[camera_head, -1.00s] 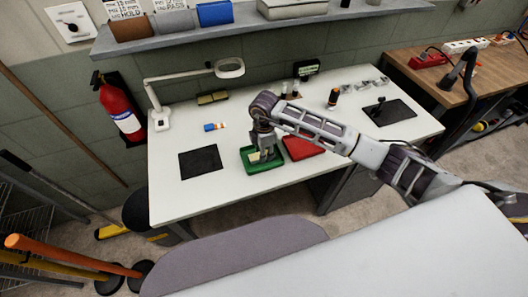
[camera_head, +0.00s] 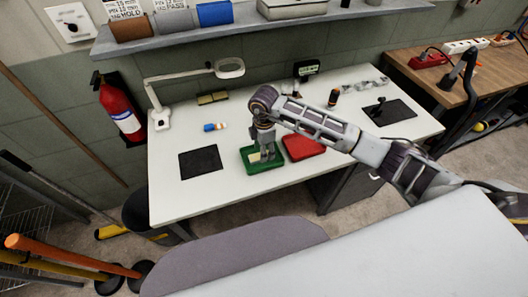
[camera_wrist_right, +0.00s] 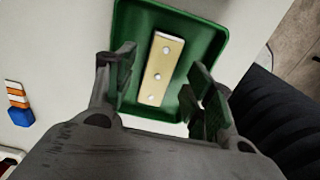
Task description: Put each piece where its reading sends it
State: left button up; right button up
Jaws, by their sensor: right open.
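A flat pale-gold strip (camera_wrist_right: 159,85) with several round spots along it lies in the green tray (camera_wrist_right: 218,22). In the head view the strip (camera_head: 254,157) shows only partly beside my gripper, and the green tray (camera_head: 265,168) is at the front middle of the white table. My right gripper (camera_wrist_right: 163,88) is open above the tray, with its fingers apart on either side of the strip. In the head view my right gripper (camera_head: 266,153) points down into the tray. A red tray (camera_head: 305,147) stands to its right, partly behind my arm. My left gripper is out of view.
The white table (camera_head: 225,185) carries a black mat (camera_head: 200,162), a blue-and-orange item (camera_head: 214,127), a magnifier lamp (camera_head: 229,68), a small display (camera_head: 307,68) and dark bottles (camera_head: 333,97). Another black mat (camera_head: 395,111) holds a dark device.

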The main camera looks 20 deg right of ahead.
notch_tip(320, 180, up, 10)
dwell(0.6)
jog(key=shift+r, duration=0.1)
dwell(0.4)
